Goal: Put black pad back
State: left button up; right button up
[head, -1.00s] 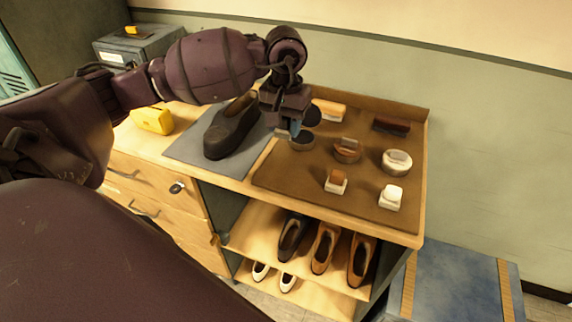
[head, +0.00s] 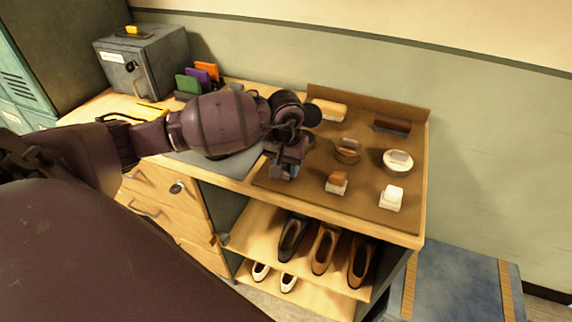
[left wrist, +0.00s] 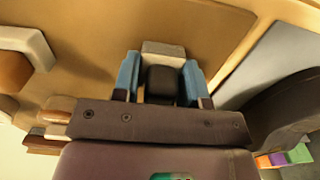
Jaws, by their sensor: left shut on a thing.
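The black pad (left wrist: 161,84), a dark block with a pale base, sits between the blue fingertips of my left gripper (left wrist: 160,80) in the left wrist view. The gripper is shut on it. In the head view my left gripper (head: 284,170) points down over the front left of the brown mat (head: 305,199), left of the brown-topped pad (head: 337,182). The pad itself is mostly hidden there, and I cannot tell whether it touches the mat. A white pad (head: 390,198) stands farther right in the same front row. My right gripper is not in view.
Tins (head: 397,161) and brushes (head: 391,125) stand behind the pads. Shoes (head: 324,248) fill shelves below. A grey box (head: 143,62) stands back left.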

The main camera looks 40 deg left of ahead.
pick_arm(q)
jog(key=shift+f, duration=0.15)
jog(key=o, duration=0.9)
notch_tip(320, 180, up, 12)
jog(key=shift+r, duration=0.25)
dwell(0.5)
